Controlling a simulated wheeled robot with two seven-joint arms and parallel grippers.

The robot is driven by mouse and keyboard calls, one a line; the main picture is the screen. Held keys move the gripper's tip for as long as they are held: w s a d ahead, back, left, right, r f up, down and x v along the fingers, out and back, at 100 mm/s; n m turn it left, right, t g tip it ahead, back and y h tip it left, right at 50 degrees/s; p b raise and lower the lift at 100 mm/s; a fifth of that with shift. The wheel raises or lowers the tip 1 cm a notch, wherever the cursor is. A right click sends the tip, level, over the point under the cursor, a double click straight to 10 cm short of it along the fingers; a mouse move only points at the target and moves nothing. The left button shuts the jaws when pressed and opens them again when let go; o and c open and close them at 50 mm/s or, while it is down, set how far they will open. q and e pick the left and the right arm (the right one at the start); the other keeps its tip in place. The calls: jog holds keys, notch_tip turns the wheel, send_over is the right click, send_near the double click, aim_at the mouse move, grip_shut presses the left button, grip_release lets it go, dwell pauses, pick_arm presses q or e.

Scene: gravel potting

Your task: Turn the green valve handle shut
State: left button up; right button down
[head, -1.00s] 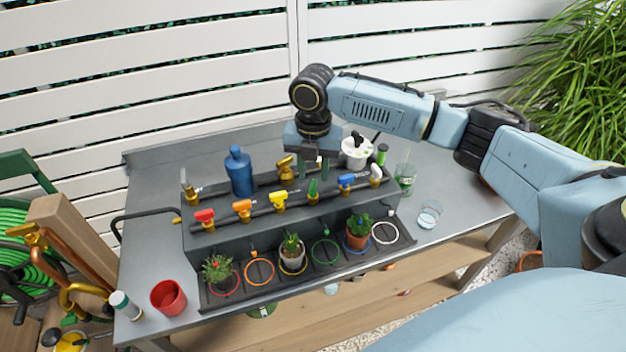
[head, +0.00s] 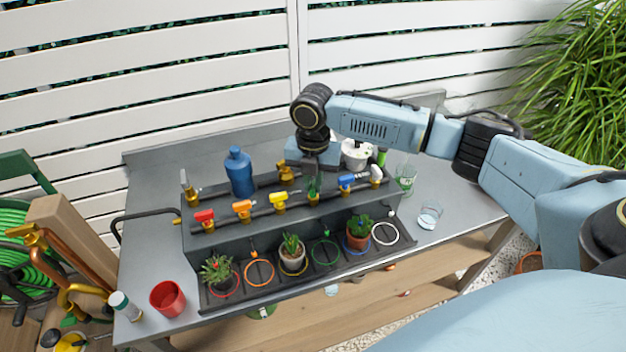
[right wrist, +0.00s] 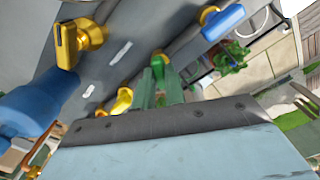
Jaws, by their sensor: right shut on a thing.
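The green valve handle (head: 313,189) sits in the front row of coloured valves on the raised grey pipe bench, between the yellow handle (head: 279,198) and the blue handle (head: 346,180). My right gripper (head: 315,184) is down over it from above, shut on it, with the fingers largely hiding it. In the right wrist view the green handle (right wrist: 158,68) shows between the greenish fingers, above its brass valve body. Its exact angle is hard to tell. My left gripper is not in view.
Red (head: 204,216), orange (head: 242,207) and white (head: 376,174) handles share the row. A blue bottle (head: 240,173) and brass fittings stand behind. Potted plants and coloured rings lie in the front tray (head: 340,264). A red cup (head: 167,298) stands at left, glasses at right.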

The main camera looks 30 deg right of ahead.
jog(key=shift+r+m+p, duration=0.15)
jog(key=shift+m+p, duration=0.25)
jog(key=shift+p, duration=0.45)
jog(key=m+p, duration=0.6)
jog(key=p, duration=0.2)
jog(key=shift+r+m+p, duration=0.1)
jog(key=shift+m+p, duration=0.2)
jog(key=shift+p, duration=0.1)
jog(key=shift+m+p, duration=1.05)
jog(key=shift+m, duration=0.05)
jog(key=shift+f+m+p, duration=0.2)
jog(key=shift+m+p, duration=0.5)
jog(key=shift+m, duration=0.4)
jog(key=c, duration=1.5)
grip_release()
jog(key=shift+o, duration=0.2)
